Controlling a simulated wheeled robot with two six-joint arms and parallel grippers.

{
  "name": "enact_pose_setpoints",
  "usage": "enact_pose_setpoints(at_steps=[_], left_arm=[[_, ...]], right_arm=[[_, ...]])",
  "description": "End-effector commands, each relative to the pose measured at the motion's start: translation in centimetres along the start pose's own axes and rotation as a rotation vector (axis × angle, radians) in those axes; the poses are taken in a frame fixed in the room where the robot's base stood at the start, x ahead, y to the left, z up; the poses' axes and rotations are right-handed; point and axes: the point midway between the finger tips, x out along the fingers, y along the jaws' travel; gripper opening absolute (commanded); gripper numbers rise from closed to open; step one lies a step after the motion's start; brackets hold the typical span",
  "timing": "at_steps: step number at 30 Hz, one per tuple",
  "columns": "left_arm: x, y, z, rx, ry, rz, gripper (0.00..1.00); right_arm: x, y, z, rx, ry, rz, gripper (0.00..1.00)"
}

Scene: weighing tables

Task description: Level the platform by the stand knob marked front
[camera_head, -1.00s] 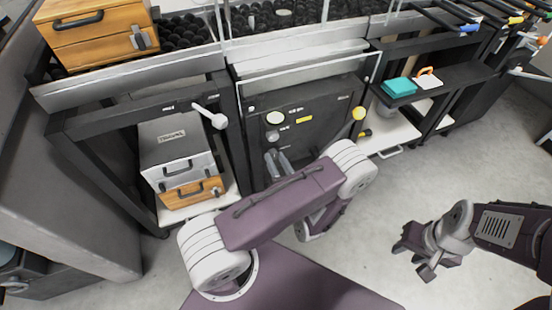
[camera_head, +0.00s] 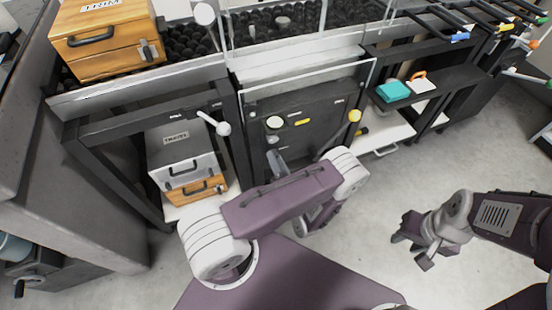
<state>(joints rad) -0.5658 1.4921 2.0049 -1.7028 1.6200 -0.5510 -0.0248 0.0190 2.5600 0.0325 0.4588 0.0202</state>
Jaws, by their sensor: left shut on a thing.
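The dark stand panel (camera_head: 325,112) stands in the middle, with a pale round knob (camera_head: 274,122) and a small grey knob (camera_head: 272,139) below it. A yellow label (camera_head: 302,122) is beside them. The markings are too small to read. My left gripper (camera_head: 274,155) is shut at the panel, its grey fingers just below the small grey knob; their exact contact is hard to see. My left arm hides the lower panel. My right gripper (camera_head: 415,238) hangs over the floor at the right, apart from everything, its jaws seemingly apart.
A wooden box (camera_head: 105,45) stands on the bench at the upper left. Grey and wooden drawer boxes (camera_head: 183,150) sit on the shelf below. A white-ended lever (camera_head: 222,128) and a yellow-ended lever (camera_head: 354,116) stick out beside the panel. The floor at right is clear.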

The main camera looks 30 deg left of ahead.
Motion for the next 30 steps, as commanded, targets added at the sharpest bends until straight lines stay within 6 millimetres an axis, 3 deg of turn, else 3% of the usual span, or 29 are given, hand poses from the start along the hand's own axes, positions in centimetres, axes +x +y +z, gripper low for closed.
enact_pose_setpoints(at_steps=[15, 16, 18, 26, 30], left_arm=[[-0.03, -0.07, -0.09, 0.021, 0.001, -0.002, 0.00], [-0.03, -0.07, -0.09, 0.021, 0.001, -0.002, 0.37], [-0.02, -0.07, -0.08, 0.021, 0.001, -0.002, 0.54], [-0.02, -0.03, -0.03, 0.020, 0.000, -0.001, 0.54], [-0.93, 0.09, 0.19, 0.020, -0.002, -0.003, 0.54]], right_arm=[[-0.11, 0.00, -0.01, 0.000, 0.000, 0.000, 0.36], [-0.11, 0.00, -0.01, 0.000, 0.000, 0.000, 0.36], [-0.11, 0.00, -0.01, 0.000, 0.000, 0.000, 0.36], [-0.12, 0.00, -0.01, 0.000, 0.000, 0.000, 0.36], [-0.78, -0.01, -0.08, 0.000, 0.000, 0.000, 0.36]])
